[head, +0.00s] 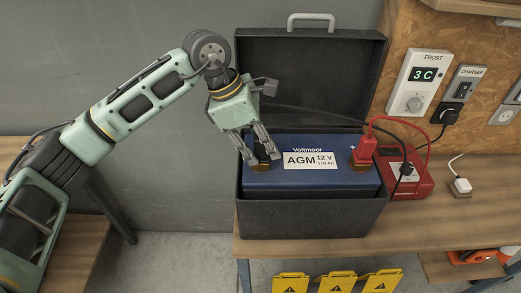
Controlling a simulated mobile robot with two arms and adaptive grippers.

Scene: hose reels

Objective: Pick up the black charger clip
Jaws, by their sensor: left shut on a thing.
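My left gripper (263,157) reaches down over the left end of the blue AGM battery (340,179). Its fingers are shut on the black charger clip (262,150), which is mostly hidden between them. The clip is at the battery's left brass terminal (261,167); whether it still touches the terminal cannot be told. A black cable (320,115) runs behind the battery toward the red charger (413,180). The red clip (365,146) sits on the right terminal, beside the plus mark. My right gripper is not in view.
The battery stands in an open black box (310,216) on a wooden bench (440,224), its lid (310,70) raised behind. A red cable (398,122) arches to the charger. A white plug (462,186) lies at right. A thermostat (418,82) and charger switch (464,84) are on the wall.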

